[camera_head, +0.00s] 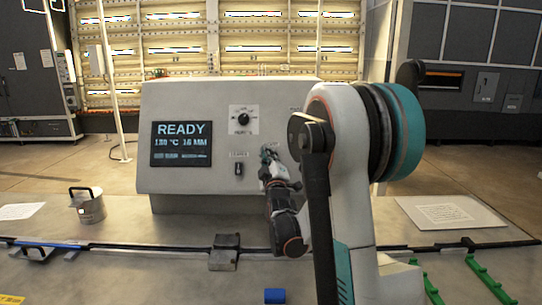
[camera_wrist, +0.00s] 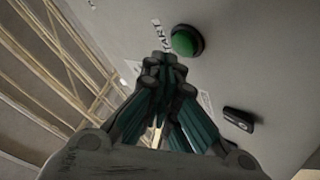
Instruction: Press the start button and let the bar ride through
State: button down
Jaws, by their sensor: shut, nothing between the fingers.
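The control panel (camera_head: 200,100) is a light grey box with a lit display (camera_head: 181,143) that reads READY, 180 °C, 16 MM. In the wrist view the round green start button (camera_wrist: 186,41) sits on the panel face beside a START label (camera_wrist: 158,24). My gripper (camera_wrist: 163,58) is shut and empty, its tips just below and left of the button in that view; whether they touch the panel I cannot tell. In the head view my gripper (camera_head: 267,152) is in front of the panel's right half, and my arm hides that part. I cannot make out the bar for certain.
A black knob (camera_head: 243,119) and a small switch (camera_head: 239,168) are on the panel. A blue block (camera_head: 274,296), green rails (camera_head: 487,277) and a dark rail (camera_head: 150,246) with a grey block (camera_head: 224,256) lie in front.

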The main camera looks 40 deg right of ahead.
jog(key=shift+w+d+f, duration=0.1)
jog(key=shift+w, duration=0.05)
jog(key=shift+w+d+f, duration=0.1)
jog(key=shift+w, duration=0.1)
dwell(0.3)
jog(key=shift+w+d+f+b, duration=0.2)
jog(key=shift+w+d+b, duration=0.1)
jog(key=shift+w+b, duration=0.1)
dwell(1.0)
jog(key=shift+s+a+r, duration=0.1)
jog(key=shift+s, duration=0.1)
jog(key=shift+s+a+r, duration=0.3)
jog(key=shift+s+a, duration=0.1)
jog(key=shift+s, duration=0.1)
